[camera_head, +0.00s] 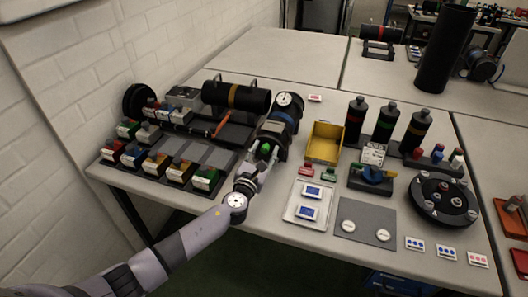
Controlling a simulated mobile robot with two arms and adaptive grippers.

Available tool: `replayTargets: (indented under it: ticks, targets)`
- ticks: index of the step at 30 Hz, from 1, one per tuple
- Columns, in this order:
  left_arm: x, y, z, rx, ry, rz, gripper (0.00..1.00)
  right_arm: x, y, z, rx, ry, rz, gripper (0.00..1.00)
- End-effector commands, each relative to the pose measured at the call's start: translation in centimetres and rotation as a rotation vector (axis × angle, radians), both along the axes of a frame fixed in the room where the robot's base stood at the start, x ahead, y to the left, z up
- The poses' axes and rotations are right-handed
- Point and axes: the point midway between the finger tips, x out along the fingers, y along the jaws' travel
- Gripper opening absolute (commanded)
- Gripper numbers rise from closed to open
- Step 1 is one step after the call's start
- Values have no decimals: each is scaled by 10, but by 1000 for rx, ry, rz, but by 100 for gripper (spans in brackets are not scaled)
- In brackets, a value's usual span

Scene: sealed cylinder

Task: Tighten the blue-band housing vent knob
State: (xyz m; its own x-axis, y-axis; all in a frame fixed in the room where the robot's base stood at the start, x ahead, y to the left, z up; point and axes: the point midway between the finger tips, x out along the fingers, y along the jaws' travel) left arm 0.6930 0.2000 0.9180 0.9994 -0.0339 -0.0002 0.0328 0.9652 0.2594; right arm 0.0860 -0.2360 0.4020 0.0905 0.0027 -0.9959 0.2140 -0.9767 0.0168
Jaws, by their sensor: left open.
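The blue-band housing (287,118) is a dark cylinder lying on the table, left of the yellow bin, with a blue band near its far end. A round white gauge (285,99) sits at that far end. A green knob (265,148) shows at its near end; I take it to be the vent knob. My left gripper (262,155) is open at the green knob, its fingers close around or beside it. I cannot tell whether they touch it. The gripper partly hides the housing's near end. My right gripper is not in view.
A yellow bin (323,150) stands right of the housing. Several small labelled boxes (155,165) stand at the left. A white tray (293,211), a grey mat (365,211) and a round black fixture (427,203) lie in front and right.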

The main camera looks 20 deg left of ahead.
Motion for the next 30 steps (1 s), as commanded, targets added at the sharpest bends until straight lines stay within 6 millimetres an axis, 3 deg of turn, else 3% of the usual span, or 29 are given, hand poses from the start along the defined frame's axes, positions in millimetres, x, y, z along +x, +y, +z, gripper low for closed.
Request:
replayTargets:
  ticks: [10,27,30]
  targets:
    - [3,0,0,0,0,0,40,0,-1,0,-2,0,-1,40]
    - [3,0,0,0,0,0,2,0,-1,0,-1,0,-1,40]
    - [3,0,0,0,0,0,0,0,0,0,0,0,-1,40]
